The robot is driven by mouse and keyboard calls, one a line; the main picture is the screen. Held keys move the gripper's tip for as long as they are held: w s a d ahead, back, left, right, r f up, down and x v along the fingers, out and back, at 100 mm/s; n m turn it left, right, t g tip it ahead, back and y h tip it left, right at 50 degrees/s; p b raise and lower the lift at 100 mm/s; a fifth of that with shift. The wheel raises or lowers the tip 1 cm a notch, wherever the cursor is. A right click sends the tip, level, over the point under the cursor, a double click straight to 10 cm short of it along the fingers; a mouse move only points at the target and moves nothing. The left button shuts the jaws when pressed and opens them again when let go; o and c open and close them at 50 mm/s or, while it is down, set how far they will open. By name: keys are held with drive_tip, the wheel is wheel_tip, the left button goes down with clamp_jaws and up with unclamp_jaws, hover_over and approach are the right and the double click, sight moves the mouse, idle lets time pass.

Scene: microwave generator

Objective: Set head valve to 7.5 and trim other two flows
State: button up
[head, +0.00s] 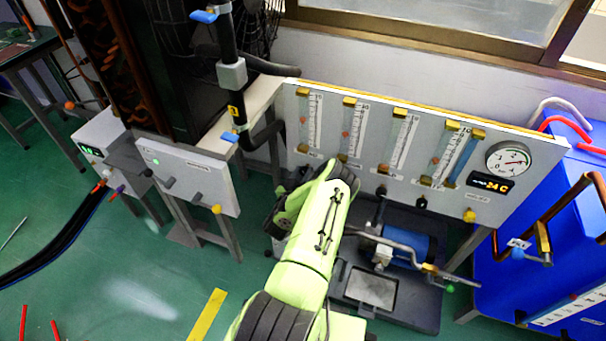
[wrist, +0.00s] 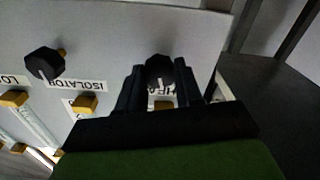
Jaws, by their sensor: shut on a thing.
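In the wrist view my gripper (wrist: 158,76) is shut on a black head valve knob (wrist: 158,66), with one finger on each side. The label below it is partly hidden and seems to start "HEA". A black isolator knob (wrist: 44,64) with a white mark sits to its left, apart from the fingers. In the head view the flow panel (head: 318,133) carries several upright flow tubes with orange floats, such as the leftmost tube (head: 308,115). My arm's end hides the gripper and held knob there. Two black knobs (head: 381,190) (head: 421,202) show to the right. The tube scales are too small to read.
A round gauge (head: 508,159) and an orange digital display (head: 490,184) sit at the panel's right, above a yellow knob (head: 469,215). A blue pump (head: 405,246) with pipes stands below. A blue cabinet (head: 545,215) closes the right side. Green floor (head: 110,265) is open at left.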

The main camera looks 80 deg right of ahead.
drive_tip(key=shift+r+n+p, duration=0.25)
drive_tip(key=shift+n+p, duration=0.05)
drive_tip(key=shift+p, duration=0.75)
drive_tip(key=shift+c, duration=0.2)
drive_tip(key=n+p, duration=0.1)
drive_tip(key=p, duration=0.2)
drive_tip(key=shift+a+r+n, duration=0.1)
drive_tip(key=shift+n, duration=0.2)
drive_tip(key=n+p, duration=0.1)
drive_tip(key=p, duration=0.1)
drive_tip(key=shift+w+n+p, duration=0.1)
drive_tip(key=shift+n+p, duration=0.2)
drive_tip(key=shift+f+n+p, duration=0.35)
drive_tip(key=shift+n, duration=0.15)
drive_tip(key=o, duration=1)
drive_tip(key=shift+o, duration=0.2)
drive_tip(key=shift+f, duration=0.1)
